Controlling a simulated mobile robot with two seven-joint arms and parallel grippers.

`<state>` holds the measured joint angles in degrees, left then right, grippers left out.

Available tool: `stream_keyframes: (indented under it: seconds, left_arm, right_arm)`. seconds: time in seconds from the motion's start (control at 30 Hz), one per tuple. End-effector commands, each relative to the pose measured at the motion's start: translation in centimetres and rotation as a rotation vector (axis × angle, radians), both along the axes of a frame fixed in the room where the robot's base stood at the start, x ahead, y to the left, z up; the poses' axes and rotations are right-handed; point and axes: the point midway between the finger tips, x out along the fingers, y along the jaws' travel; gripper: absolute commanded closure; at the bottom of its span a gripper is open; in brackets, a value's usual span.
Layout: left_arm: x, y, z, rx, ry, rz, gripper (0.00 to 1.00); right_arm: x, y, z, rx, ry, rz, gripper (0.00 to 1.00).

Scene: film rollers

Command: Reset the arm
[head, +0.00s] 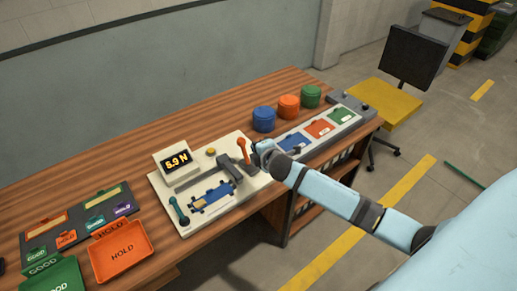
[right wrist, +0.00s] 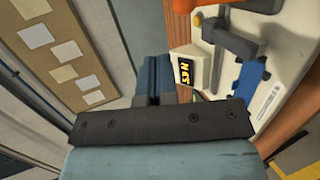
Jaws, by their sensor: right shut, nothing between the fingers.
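My right arm (head: 345,203) reaches in from the right in the head view. Its gripper (head: 261,151) is shut and empty beside the orange-handled lever (head: 243,149) of a white test station (head: 163,206). I cannot tell if it touches the lever. The lever stands roughly upright at the station's right end. A display (head: 176,161) reads 5.9 N. A grey arm block (head: 229,168) stands near a blue holder (head: 211,197) with a pale part in it. My left gripper is not in view.
A teal-handled lever (head: 178,211) is at the station's left. Blue (head: 263,119), orange (head: 288,107) and green (head: 311,96) tubs stand behind a grey panel (head: 300,149) of coloured plates. An orange HOLD tray (head: 122,252) lies at left. Bare wooden table (head: 150,143) lies behind the station.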

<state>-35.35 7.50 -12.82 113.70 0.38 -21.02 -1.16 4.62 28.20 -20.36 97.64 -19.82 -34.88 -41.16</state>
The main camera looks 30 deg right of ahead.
Motion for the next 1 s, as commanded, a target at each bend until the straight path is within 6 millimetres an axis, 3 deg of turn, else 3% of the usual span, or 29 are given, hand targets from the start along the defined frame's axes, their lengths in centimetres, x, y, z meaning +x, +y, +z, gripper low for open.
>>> stream_keyframes:
  seconds: [0.73, 0.87, 0.97, 1.0]
  left_arm:
    - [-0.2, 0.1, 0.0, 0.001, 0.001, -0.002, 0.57]
    - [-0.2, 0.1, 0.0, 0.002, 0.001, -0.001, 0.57]
    - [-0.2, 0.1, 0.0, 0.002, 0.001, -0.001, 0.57]
    - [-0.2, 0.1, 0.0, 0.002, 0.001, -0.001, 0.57]
  right_arm:
    - [-1.1, 0.4, 0.2, 0.017, 0.006, 0.001, 1.0]
    - [-4.0, 2.7, -2.4, 0.154, 0.042, -0.005, 1.0]
    - [-8.7, 5.9, -5.6, 0.379, 0.098, -0.035, 1.0]
    - [-11.0, 7.4, -6.8, 0.492, 0.125, -0.057, 1.0]
